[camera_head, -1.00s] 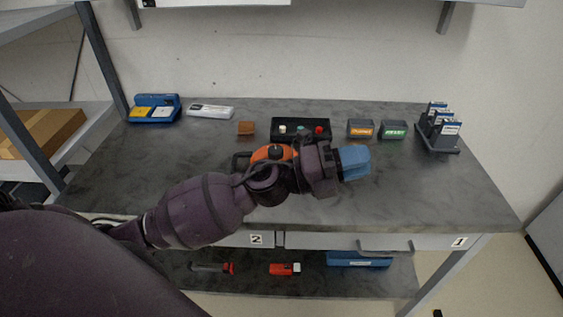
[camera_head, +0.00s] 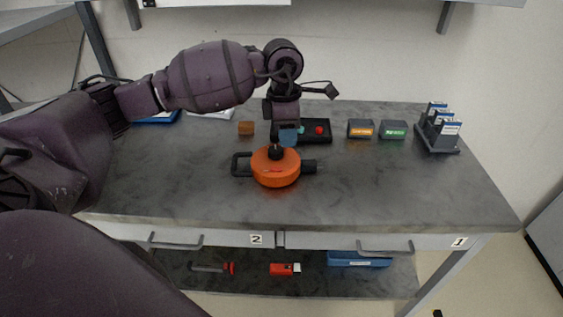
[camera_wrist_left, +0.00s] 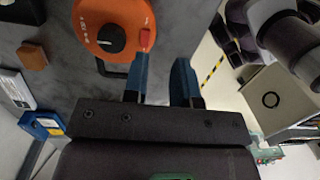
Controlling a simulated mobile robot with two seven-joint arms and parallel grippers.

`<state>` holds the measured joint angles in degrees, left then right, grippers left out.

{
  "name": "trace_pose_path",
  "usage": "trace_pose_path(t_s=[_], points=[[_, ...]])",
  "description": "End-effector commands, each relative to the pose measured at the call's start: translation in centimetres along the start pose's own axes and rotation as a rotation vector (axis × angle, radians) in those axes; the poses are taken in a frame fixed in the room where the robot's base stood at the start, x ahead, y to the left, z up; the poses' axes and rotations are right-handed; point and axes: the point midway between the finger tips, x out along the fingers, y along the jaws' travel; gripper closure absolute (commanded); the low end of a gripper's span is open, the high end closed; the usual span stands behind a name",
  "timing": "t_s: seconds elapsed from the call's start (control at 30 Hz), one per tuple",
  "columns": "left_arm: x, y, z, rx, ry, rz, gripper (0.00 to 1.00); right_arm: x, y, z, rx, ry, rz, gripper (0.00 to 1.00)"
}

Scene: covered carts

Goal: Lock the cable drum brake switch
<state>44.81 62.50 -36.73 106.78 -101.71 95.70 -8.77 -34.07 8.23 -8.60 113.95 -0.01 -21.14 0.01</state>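The cable drum (camera_head: 276,172) is orange with a black knob (camera_head: 275,153) on top, a black handle at its left and a dark plug part at its right. It lies on the grey table. In the left wrist view the drum (camera_wrist_left: 91,22) shows white markings, the knob (camera_wrist_left: 111,38) and a small red piece (camera_wrist_left: 145,38) at its rim. My left gripper (camera_head: 288,138) points down just behind the knob. Its blue fingers (camera_wrist_left: 167,68) are apart with nothing between them; one finger overlaps the red piece's lower end, and contact cannot be told. My right gripper is out of view.
Behind the drum are a brown block (camera_head: 246,128) and a black box with buttons (camera_head: 318,137). To the right are two small labelled boxes (camera_head: 361,128) (camera_head: 393,130) and a dark rack (camera_head: 437,133). The table's front and right are clear.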

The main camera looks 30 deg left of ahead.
Motion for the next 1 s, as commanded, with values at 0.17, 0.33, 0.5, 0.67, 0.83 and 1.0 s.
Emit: trace_pose_path(t_s=[0.17, 0.33, 0.5, 0.67, 0.83, 1.0], points=[[-0.9, 1.3, -1.3, -0.013, 0.074, 0.047, 0.74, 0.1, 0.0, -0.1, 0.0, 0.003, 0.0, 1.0], [0.7, 1.4, -1.4, -0.013, 0.076, 0.046, 0.74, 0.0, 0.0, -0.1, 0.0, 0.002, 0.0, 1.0], [3.5, 1.5, -1.6, -0.015, 0.076, 0.044, 0.74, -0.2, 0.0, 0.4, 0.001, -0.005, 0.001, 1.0], [6.3, 1.5, -1.8, -0.013, 0.075, 0.043, 0.74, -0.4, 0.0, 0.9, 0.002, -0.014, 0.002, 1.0], [8.4, 1.6, -1.9, -0.013, 0.073, 0.044, 0.74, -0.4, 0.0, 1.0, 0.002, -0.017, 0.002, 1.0], [9.5, 1.8, -2.0, -0.013, 0.073, 0.046, 0.74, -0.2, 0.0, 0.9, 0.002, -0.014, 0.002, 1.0]])
